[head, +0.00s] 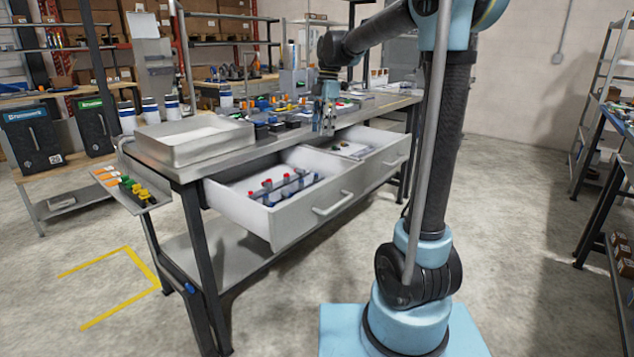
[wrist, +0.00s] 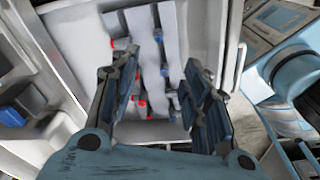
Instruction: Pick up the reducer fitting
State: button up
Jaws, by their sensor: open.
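I cannot tell for certain which thing is the reducer fitting. Small red and blue parts (head: 284,187) lie in a row in the open left drawer (head: 310,213). They also show in the wrist view (wrist: 164,72), beyond my fingers. A few small dark and pale things lie in the open right drawer (head: 397,160), too small to name. My gripper (head: 325,130) points down at the bench's front edge, above the drawers. In the wrist view my gripper (wrist: 160,100) is open, with nothing between its fingers.
A grey tray (head: 196,139) stands on the left end of the bench (head: 166,161). Several coloured parts and dark bins (head: 272,124) crowd the bench top. A side shelf (head: 140,200) holds yellow and green parts. The floor before the drawers is clear.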

aim_at(317, 174)
jog(key=f, duration=0.5)
jog(key=a+f, duration=0.1)
jog(key=f, duration=0.5)
jog(key=a+f, duration=0.1)
jog(key=f, duration=0.5)
jog(key=shift+s, duration=0.4)
jog(key=c, duration=0.9)
